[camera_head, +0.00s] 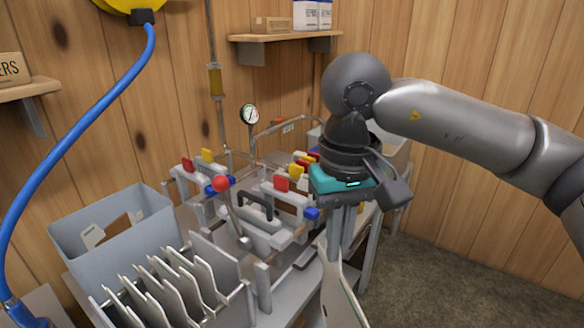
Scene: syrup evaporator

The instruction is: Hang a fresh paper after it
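My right gripper (334,252) points down at the front right of the filter press (262,222). Its fingers are close together on a thin pale sheet (340,292), which hangs below them and runs off the bottom edge. From this view I cannot tell whether the sheet is paper or a plate. My gripper and wrist hide part of the press's right end. Red, yellow and blue tabs stand along the press. A grey bin (68,240) at the left has a pale and brown flat piece (112,232) in it. My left gripper is not in view.
A rack of several upright metal plates (182,278) stands in front of the press, beside the bin. A red-knobbed lever (221,184) and a pressure gauge (249,114) rise at the press. A blue hose (85,150) hangs at left. The floor at right is clear.

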